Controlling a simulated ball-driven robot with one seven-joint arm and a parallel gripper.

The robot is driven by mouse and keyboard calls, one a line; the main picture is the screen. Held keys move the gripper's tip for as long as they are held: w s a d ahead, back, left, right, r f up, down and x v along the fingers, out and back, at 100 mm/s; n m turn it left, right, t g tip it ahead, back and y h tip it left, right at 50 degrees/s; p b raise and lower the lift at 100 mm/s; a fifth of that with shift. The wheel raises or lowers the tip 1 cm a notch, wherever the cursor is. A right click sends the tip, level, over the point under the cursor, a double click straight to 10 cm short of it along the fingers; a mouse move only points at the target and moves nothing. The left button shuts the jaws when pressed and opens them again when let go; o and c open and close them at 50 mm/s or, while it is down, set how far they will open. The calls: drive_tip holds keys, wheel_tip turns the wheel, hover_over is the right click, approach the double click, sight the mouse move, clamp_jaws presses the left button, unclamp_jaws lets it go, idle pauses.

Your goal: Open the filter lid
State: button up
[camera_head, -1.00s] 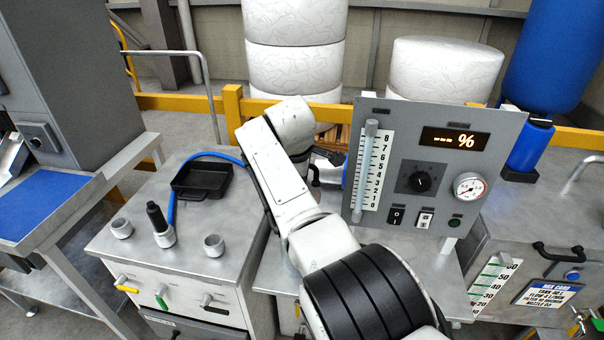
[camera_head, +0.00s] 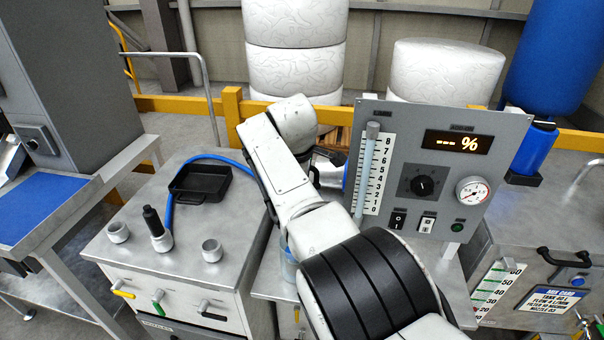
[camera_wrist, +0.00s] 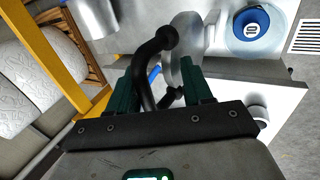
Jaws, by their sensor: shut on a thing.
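My gripper (camera_wrist: 160,88) shows in the wrist view with its two dark green fingers around a black curved handle (camera_wrist: 152,62) with a rounded end. The handle runs down between the fingers. A round grey metal part (camera_wrist: 184,48), perhaps the filter lid, lies just beyond the handle. I cannot tell for certain whether the handle joins it. In the head view my arm covers the gripper and most of the filter area. A translucent bluish cylinder (camera_head: 289,262) partly shows beside my arm, perhaps the filter body.
The gauge panel (camera_head: 489,140) stands right of my arm. A steel cabinet (camera_head: 180,255) at left carries a black tray (camera_head: 200,181), small cups and a blue hose (camera_head: 168,209). In the wrist view a blue round cap (camera_wrist: 251,24) lies beyond the fingers, and a yellow rail (camera_wrist: 52,48) at left.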

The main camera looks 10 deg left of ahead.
drive_tip(key=shift+s+f, duration=0.1)
drive_tip(key=shift+f, duration=0.1)
drive_tip(key=shift+s+a+r+p, duration=0.15)
drive_tip(key=shift+r+p, duration=0.2)
drive_tip(key=shift+r, duration=0.35)
drive_tip(key=v, duration=0.9)
drive_tip(key=shift+r, duration=0.3)
drive_tip(key=shift+s, duration=0.1)
